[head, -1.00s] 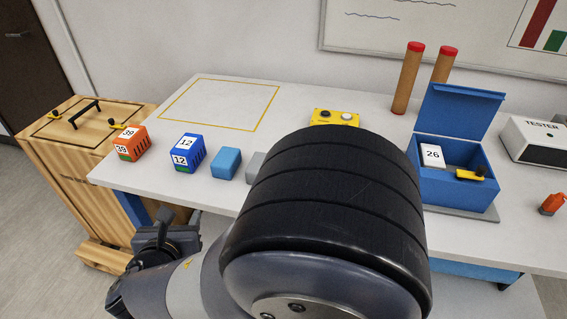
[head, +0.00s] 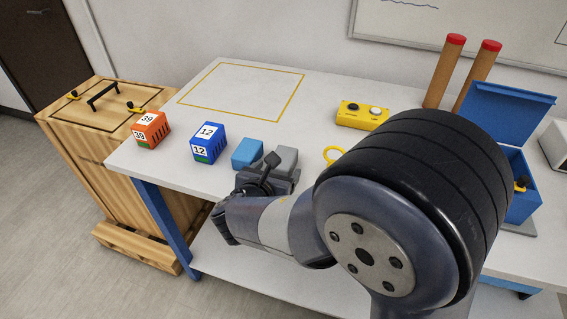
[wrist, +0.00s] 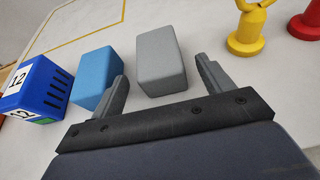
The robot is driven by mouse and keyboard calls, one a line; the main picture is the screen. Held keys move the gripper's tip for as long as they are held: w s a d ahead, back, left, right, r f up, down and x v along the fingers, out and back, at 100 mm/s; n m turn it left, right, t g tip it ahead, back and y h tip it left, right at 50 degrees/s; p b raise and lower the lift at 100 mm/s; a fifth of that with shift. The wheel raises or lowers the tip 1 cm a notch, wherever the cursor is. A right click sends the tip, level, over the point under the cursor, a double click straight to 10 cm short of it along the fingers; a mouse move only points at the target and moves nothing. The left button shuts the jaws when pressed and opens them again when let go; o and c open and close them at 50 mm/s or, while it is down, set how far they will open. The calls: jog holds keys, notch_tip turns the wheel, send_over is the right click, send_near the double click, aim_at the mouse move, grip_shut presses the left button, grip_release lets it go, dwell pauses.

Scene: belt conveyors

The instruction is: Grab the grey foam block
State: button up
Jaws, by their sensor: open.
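The grey foam block (wrist: 161,62) lies on the white table, just beyond and between my open fingers in the wrist view. It also shows in the head view (head: 285,158), partly hidden behind my gripper. My gripper (wrist: 160,90) is open and empty, low over the table's front edge. In the head view my gripper (head: 266,172) is in front of the grey block and the blue foam block. The blue foam block (wrist: 97,76) lies left of the grey one, close to my left finger.
A blue numbered cube (head: 208,145) and an orange numbered cube (head: 150,129) stand to the left. A yellow object (wrist: 249,32) and a red one (wrist: 306,22) stand right of the grey block. A yellow button box (head: 362,114) is farther back. The yellow-outlined table area (head: 240,90) is clear.

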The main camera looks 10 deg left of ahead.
aim_at(283, 163)
jog(key=x, duration=0.4)
jog(key=shift+w+r, duration=0.15)
jog(key=shift+w, duration=0.2)
jog(key=c, duration=1)
